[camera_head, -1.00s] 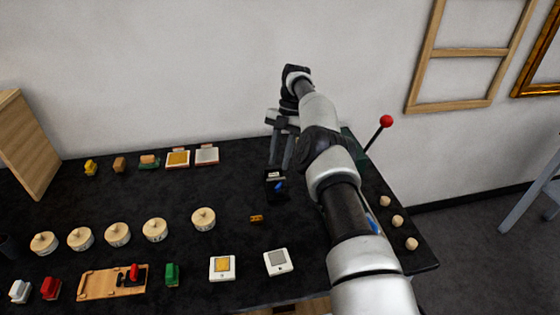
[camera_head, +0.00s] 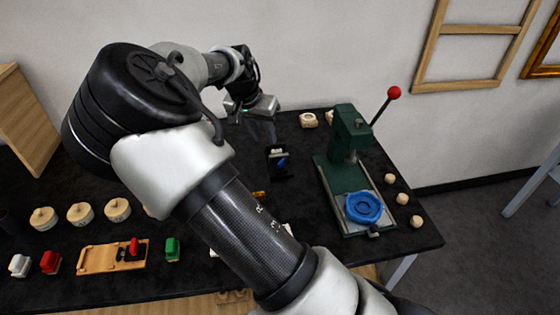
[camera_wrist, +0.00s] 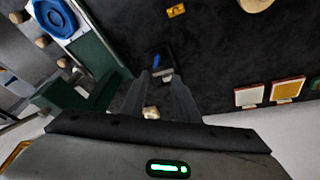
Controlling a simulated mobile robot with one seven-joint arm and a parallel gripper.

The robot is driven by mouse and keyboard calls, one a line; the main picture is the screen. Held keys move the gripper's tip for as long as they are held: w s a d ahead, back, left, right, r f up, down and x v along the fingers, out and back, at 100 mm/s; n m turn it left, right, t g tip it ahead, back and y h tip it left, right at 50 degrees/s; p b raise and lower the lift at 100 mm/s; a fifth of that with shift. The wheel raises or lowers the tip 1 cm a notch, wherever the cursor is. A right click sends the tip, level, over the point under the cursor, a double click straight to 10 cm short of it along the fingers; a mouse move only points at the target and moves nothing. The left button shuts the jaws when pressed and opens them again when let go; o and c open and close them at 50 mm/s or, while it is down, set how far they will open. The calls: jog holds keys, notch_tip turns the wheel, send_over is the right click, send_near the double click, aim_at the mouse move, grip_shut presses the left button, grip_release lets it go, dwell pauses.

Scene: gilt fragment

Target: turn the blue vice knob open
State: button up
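The small dark vice (camera_head: 279,172) stands on the black bench, with its blue knob (camera_head: 282,161) on the side facing the head camera. A small pale piece sits at its top. The blue knob (camera_wrist: 156,62) also shows in the wrist view, just beyond the fingertips. My gripper (camera_head: 263,138) is above and behind the vice, pointing down, apart from it. In the wrist view my gripper (camera_wrist: 161,78) shows two dark fingers spread with a gap and nothing held between them.
A green press (camera_head: 350,150) with a red-balled lever (camera_head: 394,93) and blue round dish (camera_head: 363,207) stands right of the vice. A small orange block (camera_wrist: 176,11) lies near the vice. My arm hides much of the bench's middle.

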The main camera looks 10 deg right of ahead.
jog(key=r+m, duration=0.1)
jog(key=m, duration=0.1)
send_near(281, 161)
jog(key=shift+t, duration=0.3)
jog(key=x, duration=0.8)
jog(key=shift+s+f, duration=0.15)
jog(key=shift+s, duration=0.1)
jog(key=shift+c, duration=0.3)
grip_shut()
